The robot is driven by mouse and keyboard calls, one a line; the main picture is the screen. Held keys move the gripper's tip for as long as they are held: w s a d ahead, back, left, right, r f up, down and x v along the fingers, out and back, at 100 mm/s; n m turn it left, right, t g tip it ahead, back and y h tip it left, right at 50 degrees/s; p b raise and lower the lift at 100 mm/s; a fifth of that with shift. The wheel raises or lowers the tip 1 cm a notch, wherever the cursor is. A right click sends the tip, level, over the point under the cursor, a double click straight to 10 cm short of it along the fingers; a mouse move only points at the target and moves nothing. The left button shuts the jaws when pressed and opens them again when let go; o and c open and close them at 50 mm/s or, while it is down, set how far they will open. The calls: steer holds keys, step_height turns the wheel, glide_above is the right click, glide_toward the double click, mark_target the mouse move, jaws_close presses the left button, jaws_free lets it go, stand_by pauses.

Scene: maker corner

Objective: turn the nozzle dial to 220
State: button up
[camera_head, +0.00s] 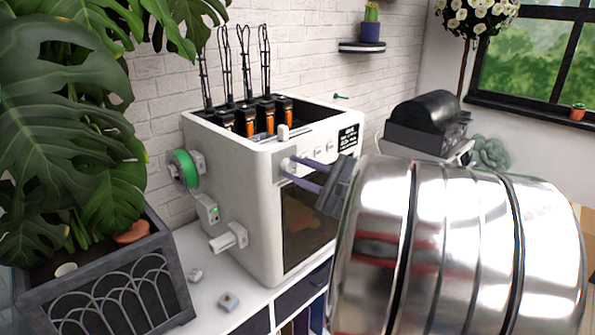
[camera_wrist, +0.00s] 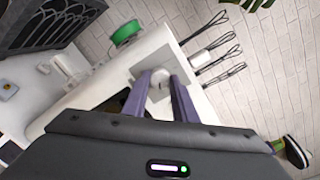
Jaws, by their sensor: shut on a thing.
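The printer (camera_head: 240,190) is a white box on the white cabinet, with a dark front window. My gripper (camera_head: 290,168) reaches the upper left of its front face, the rest of my arm filling the right of the head view. In the wrist view the two purple fingers of my gripper (camera_wrist: 161,88) are on either side of a round white dial (camera_wrist: 160,78) and shut on it. The fingers partly hide the dial. I cannot read its numbers or setting in either view.
A green spool (camera_head: 183,168) and a small white box hang on the printer's left side. A large plant in a grey planter (camera_head: 110,290) stands at the left. A black-topped machine (camera_head: 425,125) is behind my arm at right. Small items lie on the cabinet top.

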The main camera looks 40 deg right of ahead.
steer(key=shift+a+f, duration=0.1)
steer(key=shift+f, duration=0.05)
steer(key=o, duration=1)
steer(key=shift+o, duration=0.2)
steer(key=s+d, duration=0.1)
steer(key=s, duration=1.2)
steer(key=shift+s+d, duration=0.2)
steer(key=shift+s, duration=0.2)
